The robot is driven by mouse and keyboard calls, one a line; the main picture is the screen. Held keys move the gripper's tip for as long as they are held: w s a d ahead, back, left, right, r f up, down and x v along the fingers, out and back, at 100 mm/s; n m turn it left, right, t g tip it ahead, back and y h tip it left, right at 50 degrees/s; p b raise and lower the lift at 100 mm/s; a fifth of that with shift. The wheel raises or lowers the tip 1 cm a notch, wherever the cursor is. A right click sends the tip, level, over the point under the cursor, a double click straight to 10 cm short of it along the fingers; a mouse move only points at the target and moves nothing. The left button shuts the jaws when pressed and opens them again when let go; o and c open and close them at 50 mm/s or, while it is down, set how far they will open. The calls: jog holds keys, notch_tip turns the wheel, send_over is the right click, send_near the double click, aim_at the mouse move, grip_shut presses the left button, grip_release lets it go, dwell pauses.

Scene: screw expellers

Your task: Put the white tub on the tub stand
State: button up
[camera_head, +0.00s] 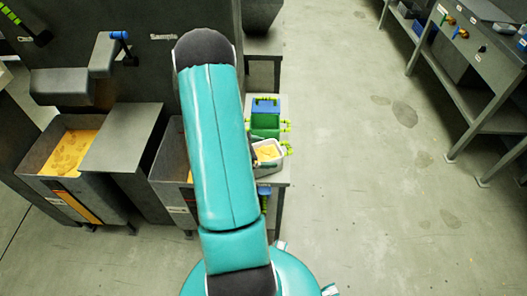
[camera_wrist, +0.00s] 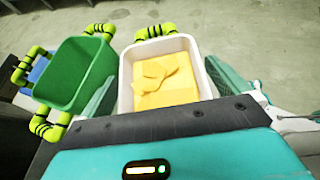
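The white tub (camera_head: 268,171) holds yellow material. In the head view it stands out past the right side of my teal arm, over the grey bench (camera_head: 281,183), turned a little against the bench's edge. In the wrist view the white tub (camera_wrist: 126,87) is close in front of my gripper (camera_wrist: 165,78), with a finger on each side of it. Whether the fingers touch its walls is unclear. It has yellow-green handles. In the head view my arm hides most of my gripper. I cannot tell which surface is the tub stand.
A green tub (camera_head: 265,121) is just behind the white one, with a blue tub (camera_head: 266,104) beyond. The green tub (camera_wrist: 75,75) is close on the left in the wrist view. A bin (camera_head: 45,150) of yellow material stands left. Open floor (camera_head: 345,190) lies right, before a workbench (camera_head: 485,60).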

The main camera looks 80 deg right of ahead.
jog(key=shift+r, duration=0.15)
jog(key=shift+w+a+r, duration=0.15)
jog(key=shift+w+r, duration=0.05)
jog(key=shift+w, duration=0.05)
jog(key=v, duration=1.1)
jog(key=shift+w+a, duration=0.1)
jog(key=shift+a, duration=0.05)
jog(key=w+a+r+m+t+y, duration=0.1)
jog(key=w+a+r+m+t, duration=0.15)
jog(key=w+a+r, duration=0.4)
jog(key=w+a+r+m+t, duration=0.2)
jog(key=w+a+r+t, duration=0.1)
jog(key=a+r, duration=0.55)
jog(key=a+r+m+t+y, duration=0.1)
jog(key=a+r+t+y, duration=0.2)
jog(key=a, duration=0.9)
jog(key=a+r+m+t+y, duration=0.1)
jog(key=a+r+t+y, duration=0.2)
jog(key=a+r+t, duration=0.4)
jog(key=a+r, duration=0.1)
jog(key=a, duration=0.5)
jog(key=shift+a+r, duration=0.35)
jog(key=shift+r, duration=0.05)
